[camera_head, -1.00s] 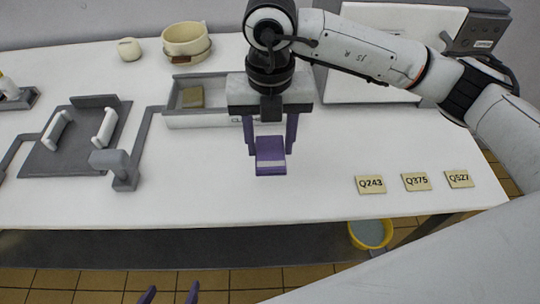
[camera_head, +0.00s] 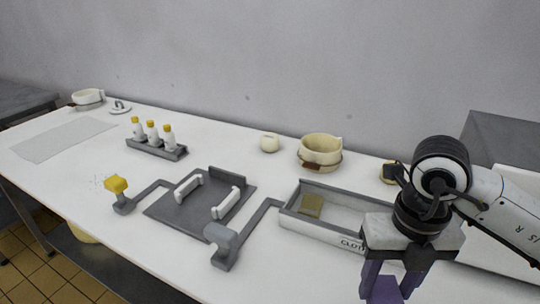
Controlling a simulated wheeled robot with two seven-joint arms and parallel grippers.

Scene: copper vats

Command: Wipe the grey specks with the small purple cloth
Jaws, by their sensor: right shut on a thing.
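My right gripper (camera_head: 388,284) is at the lower right, over the front of the white table. It is shut on the purple cloth (camera_head: 384,291), which shows between its fingers at the picture's lower edge. A small patch of grey specks (camera_head: 97,182) lies on the tabletop at the left, just left of a yellow-topped grey lever. The gripper is far to the right of the specks. My left gripper is out of the picture.
Between them stand a grey plate with white handles (camera_head: 203,205), two levers and a grey-edged tray (camera_head: 325,228) holding an olive block (camera_head: 312,205). Bottles (camera_head: 152,133) stand in a rack behind. A flat grey sheet (camera_head: 62,139) lies far left.

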